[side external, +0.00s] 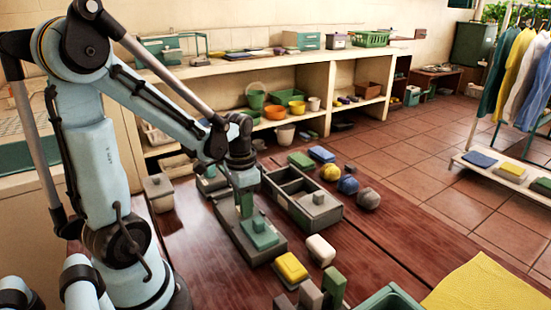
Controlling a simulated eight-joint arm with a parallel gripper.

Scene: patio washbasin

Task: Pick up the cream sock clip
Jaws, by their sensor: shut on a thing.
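A rounded cream block (320,250), which may be the cream sock clip, lies on the brown table in front of the grey trays. My gripper (245,210) points down over the left grey tray (232,232), left of the cream block and apart from it. It is shut on a small muted green piece, mostly hidden by the fingers. A green block with a grey knob (260,238) sits on that tray just below and beside the fingertips. Contact between the held piece and this block cannot be told.
A divided grey box (290,192) stands right of my gripper. A yellow-topped block (291,267) and green and brown upright blocks (334,287) stand at the front. Yellow, blue and grey rounded items (348,184) lie behind. The table's right part is mostly clear, with a yellow cloth (490,285) at the front right.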

